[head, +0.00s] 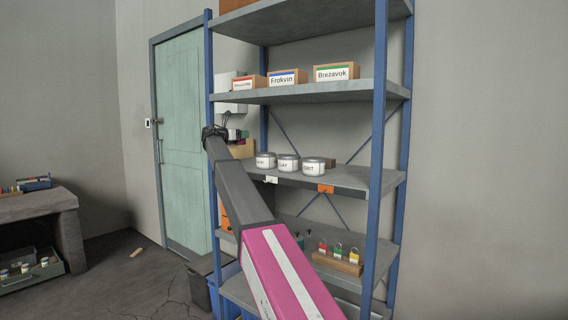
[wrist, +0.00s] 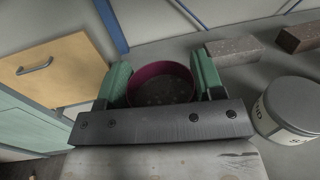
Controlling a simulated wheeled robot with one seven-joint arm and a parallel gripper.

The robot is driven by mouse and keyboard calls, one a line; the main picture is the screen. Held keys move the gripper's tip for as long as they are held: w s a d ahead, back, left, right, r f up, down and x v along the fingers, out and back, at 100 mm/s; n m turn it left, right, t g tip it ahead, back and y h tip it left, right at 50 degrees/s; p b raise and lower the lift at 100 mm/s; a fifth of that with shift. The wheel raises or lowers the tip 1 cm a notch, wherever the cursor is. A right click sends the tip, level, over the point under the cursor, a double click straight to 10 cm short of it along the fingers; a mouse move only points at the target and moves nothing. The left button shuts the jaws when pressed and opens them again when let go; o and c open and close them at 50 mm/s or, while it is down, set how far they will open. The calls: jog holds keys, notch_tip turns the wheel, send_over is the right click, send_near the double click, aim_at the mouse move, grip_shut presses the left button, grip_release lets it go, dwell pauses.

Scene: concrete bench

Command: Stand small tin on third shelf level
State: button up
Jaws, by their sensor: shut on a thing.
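My gripper (wrist: 162,85) has green fingers and is shut on a small dark-red tin (wrist: 160,70), open at the top and dark inside. The tin looks upright between the fingers, over or on the grey shelf board (wrist: 255,75); I cannot tell whether its base touches. In the head view my arm reaches to the left end of the shelf level (head: 340,182) that bears white tins. My gripper and the held tin are small and mostly hidden there behind my wrist.
Three labelled white tins (head: 287,164) stand right of my gripper; one grey-lidded tin (wrist: 295,105) is close in the wrist view. Stone-like blocks (wrist: 234,50) lie behind. A wooden drawer box (wrist: 50,75) stands at left. Blue posts (head: 378,120) frame the shelf.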

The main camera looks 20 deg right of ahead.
notch_tip(320, 180, down, 9)
jog(key=shift+f, duration=0.2)
dwell(0.3)
jog(key=shift+f, duration=0.15)
jog(key=o, duration=1)
jog(key=v, duration=1.2)
jog(key=shift+a, duration=0.1)
